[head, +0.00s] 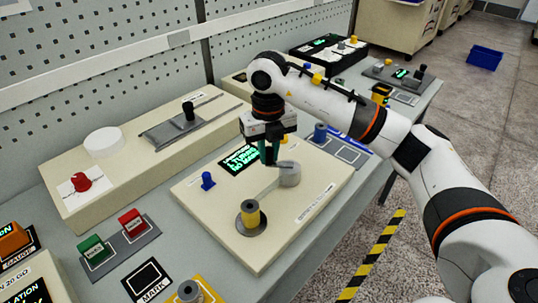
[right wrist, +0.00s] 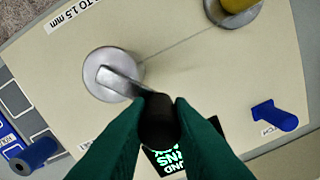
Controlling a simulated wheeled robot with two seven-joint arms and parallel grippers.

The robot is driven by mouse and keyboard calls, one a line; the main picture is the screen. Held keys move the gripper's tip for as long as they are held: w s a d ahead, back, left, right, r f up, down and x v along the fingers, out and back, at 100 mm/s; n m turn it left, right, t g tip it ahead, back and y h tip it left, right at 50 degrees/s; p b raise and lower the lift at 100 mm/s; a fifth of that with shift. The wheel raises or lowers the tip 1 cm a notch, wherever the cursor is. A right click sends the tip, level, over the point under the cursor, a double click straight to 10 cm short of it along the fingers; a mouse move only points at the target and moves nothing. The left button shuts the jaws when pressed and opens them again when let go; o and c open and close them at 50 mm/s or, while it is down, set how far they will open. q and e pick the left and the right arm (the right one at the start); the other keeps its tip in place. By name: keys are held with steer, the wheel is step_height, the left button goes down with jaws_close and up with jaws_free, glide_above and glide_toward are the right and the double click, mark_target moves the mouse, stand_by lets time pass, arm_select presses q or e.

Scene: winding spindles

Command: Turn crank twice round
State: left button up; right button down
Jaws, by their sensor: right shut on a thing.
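The crank has a round metal hub (head: 289,175) on the cream winding board (head: 318,200), and its arm and dark handle knob (right wrist: 158,121) show in the right wrist view. My right gripper (head: 269,155) is shut on this knob, with one green finger on each side of it. The crank arm (right wrist: 122,85) runs from the hub to the knob, on the display side. A yellow spool (head: 252,214) stands on a dark round base at the board's near end, and a thin line runs between it and the hub. My left gripper is not in view.
A blue latch (head: 207,181) and a black display with green text (head: 238,158) are on the same board. A blue spool (head: 320,132) stands behind it. A long cream fixture with a red knob (head: 81,183) lies left. Green and red blocks sit on a grey tray.

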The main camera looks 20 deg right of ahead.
steer(key=shift+w+d+r+m, duration=0.1)
steer(key=shift+w+d+m, duration=0.15)
steer(key=shift+m, duration=0.4)
steer(key=shift+w+d+m, duration=0.15)
steer(key=shift+w+m, duration=0.05)
steer(key=shift+m, duration=0.45)
steer(key=c, duration=1.3)
jaws_free()
step_height(320, 180, up, 12)
steer(key=shift+f, duration=0.1)
